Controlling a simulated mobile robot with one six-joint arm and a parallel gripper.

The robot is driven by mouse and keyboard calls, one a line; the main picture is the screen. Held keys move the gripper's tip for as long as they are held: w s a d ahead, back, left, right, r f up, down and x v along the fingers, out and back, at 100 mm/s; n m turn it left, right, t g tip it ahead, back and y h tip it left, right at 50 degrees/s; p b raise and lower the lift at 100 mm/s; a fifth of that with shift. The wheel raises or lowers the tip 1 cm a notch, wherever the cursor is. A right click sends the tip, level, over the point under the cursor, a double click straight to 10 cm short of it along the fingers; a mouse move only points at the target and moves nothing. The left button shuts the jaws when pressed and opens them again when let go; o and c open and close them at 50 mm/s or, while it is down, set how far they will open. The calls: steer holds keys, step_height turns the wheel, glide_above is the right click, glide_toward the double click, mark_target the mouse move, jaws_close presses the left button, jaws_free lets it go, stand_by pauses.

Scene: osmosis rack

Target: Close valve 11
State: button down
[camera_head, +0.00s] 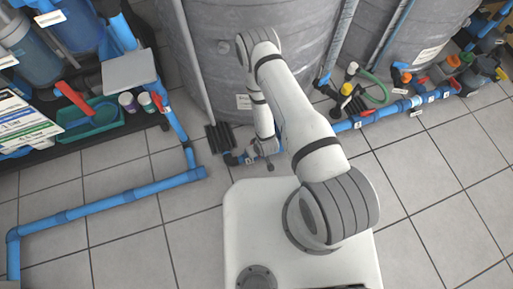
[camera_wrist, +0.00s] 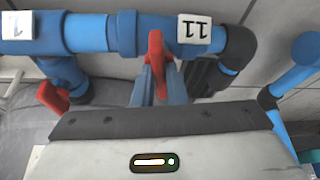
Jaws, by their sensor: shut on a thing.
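Valve 11 has a red handle (camera_wrist: 156,58), seen near the middle of the wrist view, on a blue pipe (camera_wrist: 100,35). A white tag reading 11 (camera_wrist: 194,30) sits upside down beside it on the pipe. My gripper (camera_wrist: 157,85) is at the handle and shut on it, with the handle between its fingers. The fingers are partly hidden by my gripper body's dark edge. In the head view my gripper (camera_head: 262,150) is low at the blue pipe in front of a grey tank; the handle is not clear there.
Another red handle (camera_wrist: 53,97) is at the left in the wrist view, below a white tag (camera_wrist: 18,28). In the head view, large grey tanks (camera_head: 215,75) stand behind the pipe. Blue floor piping (camera_head: 100,208) runs at the left. Tiled floor at the right (camera_head: 445,170) is clear.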

steer(key=shift+m+h, duration=0.3)
steer(key=shift+m, duration=0.6)
steer(key=shift+w, duration=0.1)
steer(key=c, duration=1.5)
jaws_free()
steer(key=shift+o, duration=0.2)
steer(key=p+v, duration=0.5)
steer(key=v, duration=0.2)
steer(key=shift+a, duration=0.1)
steer(key=shift+s+r+p, duration=0.3)
steer(key=shift+r+p, duration=0.05)
steer(key=shift+r, duration=0.1)
steer(key=shift+f, duration=0.1)
